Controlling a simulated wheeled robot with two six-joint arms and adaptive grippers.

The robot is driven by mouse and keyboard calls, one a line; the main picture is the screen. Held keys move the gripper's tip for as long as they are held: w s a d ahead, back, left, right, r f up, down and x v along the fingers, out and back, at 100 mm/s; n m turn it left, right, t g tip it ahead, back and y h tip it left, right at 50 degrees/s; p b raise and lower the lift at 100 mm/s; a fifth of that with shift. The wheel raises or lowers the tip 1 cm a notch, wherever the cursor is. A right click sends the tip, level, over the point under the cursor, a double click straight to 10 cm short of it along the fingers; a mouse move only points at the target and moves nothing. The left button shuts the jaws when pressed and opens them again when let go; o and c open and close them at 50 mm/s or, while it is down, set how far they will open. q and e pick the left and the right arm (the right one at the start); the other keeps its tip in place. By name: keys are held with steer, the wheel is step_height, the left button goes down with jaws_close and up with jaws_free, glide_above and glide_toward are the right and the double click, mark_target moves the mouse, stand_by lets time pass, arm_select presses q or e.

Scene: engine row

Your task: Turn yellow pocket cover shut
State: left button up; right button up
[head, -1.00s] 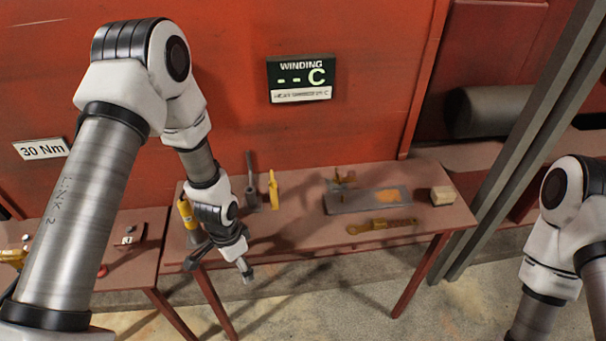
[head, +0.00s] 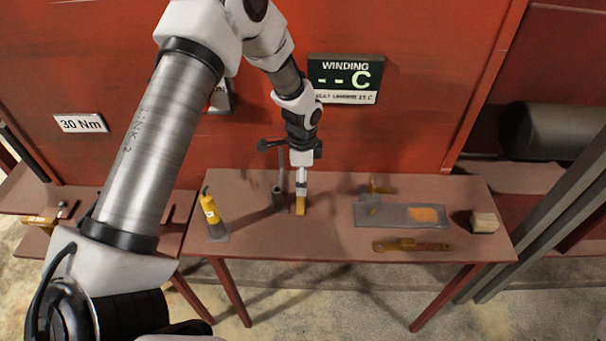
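My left arm comes in from the left, and its gripper (head: 301,186) points down at the bench. It is at the top of a slim yellow upright piece (head: 300,207) and hides its upper part. I cannot tell whether the fingers are closed on it. A grey plate (head: 387,216) with an orange patch lies to the right. I cannot tell for sure which yellow piece is the pocket cover. My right gripper is out of view.
A dark upright tool (head: 279,196) stands just left of the gripper. A yellow bottle-like item (head: 209,208) stands further left. A yellow wrench (head: 410,245) lies in front of the plate, and a pale block (head: 484,222) lies at right. A red wall rises behind the bench (head: 330,238).

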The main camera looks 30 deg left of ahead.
arm_select(q)
steer(key=shift+s+r, duration=0.2)
steer(key=shift+s, duration=0.15)
steer(key=shift+c, duration=0.7)
jaws_close()
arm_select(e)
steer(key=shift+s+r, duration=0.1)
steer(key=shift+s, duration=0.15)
